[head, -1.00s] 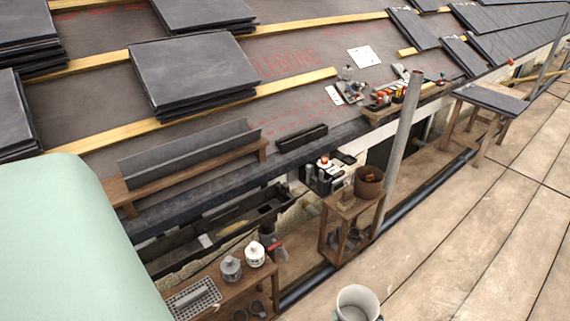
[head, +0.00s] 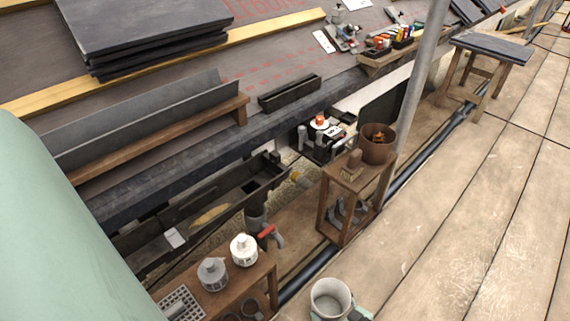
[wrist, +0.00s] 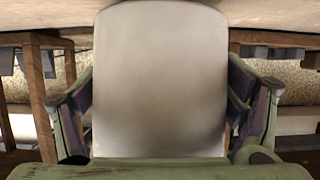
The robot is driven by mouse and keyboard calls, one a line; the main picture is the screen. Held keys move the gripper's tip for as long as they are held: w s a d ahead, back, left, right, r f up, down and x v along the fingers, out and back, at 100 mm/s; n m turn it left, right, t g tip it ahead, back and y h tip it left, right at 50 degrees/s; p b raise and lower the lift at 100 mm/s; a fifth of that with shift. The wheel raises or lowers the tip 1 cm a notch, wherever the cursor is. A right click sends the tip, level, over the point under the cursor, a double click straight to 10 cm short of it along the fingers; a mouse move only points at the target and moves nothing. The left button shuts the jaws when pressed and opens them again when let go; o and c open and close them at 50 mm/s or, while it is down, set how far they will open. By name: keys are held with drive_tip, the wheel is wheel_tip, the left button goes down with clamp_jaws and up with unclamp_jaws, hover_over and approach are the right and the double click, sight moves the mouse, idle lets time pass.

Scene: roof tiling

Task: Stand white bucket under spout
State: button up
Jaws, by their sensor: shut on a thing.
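The white bucket (head: 331,299) shows at the bottom of the head view, upright, with its open top towards me and its inside looking empty. My gripper (wrist: 160,112) is shut on the bucket, which fills the middle of the wrist view, with a finger against each side. In the head view only a little green of the gripper shows beside the bucket, and the bucket's base is cut off. A dark spout with a red lever (head: 267,234) hangs below the end of the dark gutter (head: 240,192). The bucket is apart from it, nearer to me and to the right.
A wooden bench (head: 238,291) with two pale canisters stands left of the bucket. A wooden stand (head: 334,212) with a brown pot (head: 378,143) is behind it. A dark pipe (head: 312,272) runs along the floor between. The boarded floor to the right is clear.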

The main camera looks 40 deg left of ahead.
drive_tip(key=a, duration=0.5)
drive_tip(key=a+b, duration=0.1)
drive_tip(key=a, duration=0.4)
drive_tip(key=w+a+b, duration=0.1)
drive_tip(key=a, duration=0.4)
drive_tip(key=shift+w+f, duration=0.1)
drive_tip(key=shift+f, duration=0.05)
drive_tip(key=b+x, duration=0.1)
drive_tip(key=x, duration=0.2)
drive_tip(key=shift+a, duration=0.2)
drive_tip(key=shift+f, duration=0.1)
drive_tip(key=shift+f+b, duration=0.1)
drive_tip(key=shift+b, duration=0.2)
drive_tip(key=shift+f, duration=0.15)
drive_tip(key=o, duration=1)
drive_tip(key=shift+d, duration=0.1)
drive_tip(key=shift+o, duration=0.2)
